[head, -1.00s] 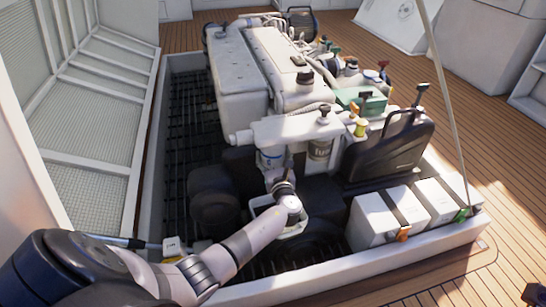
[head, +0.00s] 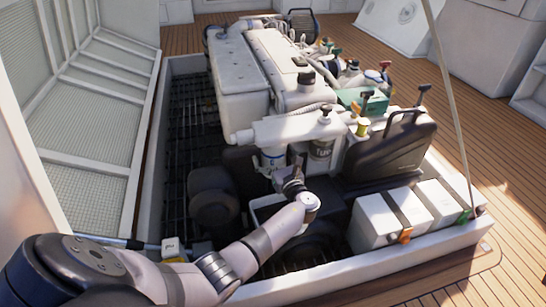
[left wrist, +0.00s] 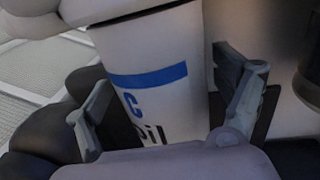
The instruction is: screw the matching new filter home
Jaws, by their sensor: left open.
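A white filter with a blue band (head: 271,160) hangs below the pale housing (head: 290,130) at the near end of the engine. In the left wrist view the filter (left wrist: 150,75) fills the middle, slightly tilted, with a "C" and "oil" lettering; its top meets a pale part above. My left gripper (head: 293,172) is at the filter's lower right in the head view. In the left wrist view its open fingers (left wrist: 165,110) stand on either side of the filter, with a gap visible at the right. Contact at the left finger cannot be told. The filter's bottom is hidden. My right gripper is not in view.
A second filter (head: 320,151), grey with dark "fuel" lettering, hangs close on the right. A black case (head: 392,150) and white batteries (head: 385,218) stand further right. A pale tray (head: 258,212) lies below. The hatch rim (head: 380,262) runs along the front.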

